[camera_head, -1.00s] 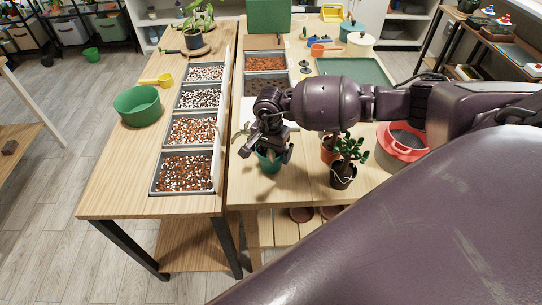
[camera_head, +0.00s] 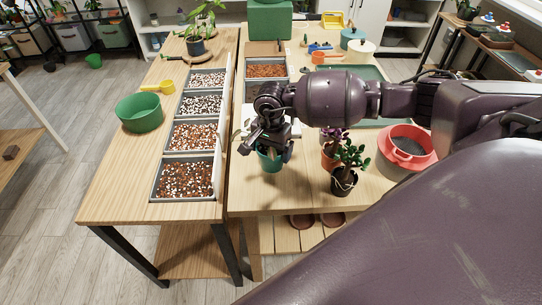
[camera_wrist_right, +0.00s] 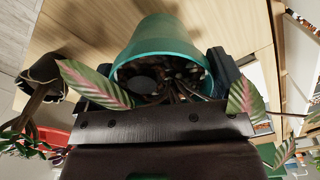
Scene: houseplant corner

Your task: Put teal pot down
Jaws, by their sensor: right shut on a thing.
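The teal pot (camera_head: 270,161) is over the front part of the right-hand table. My right gripper (camera_head: 266,149) is shut on it and hides much of its upper part. In the right wrist view the teal pot (camera_wrist_right: 165,38) sits between the two fingers, with dark soil and pink-and-green leaves (camera_wrist_right: 95,86) at its mouth. I cannot tell whether its base touches the wood. My left gripper is not in view.
A dark pot with a green plant (camera_head: 344,182) and a terracotta pot (camera_head: 329,158) stand to the right. A red-rimmed pot (camera_head: 408,148) is farther right. Soil trays (camera_head: 186,179) line the left. Bare wood (camera_head: 280,195) lies in front of the teal pot.

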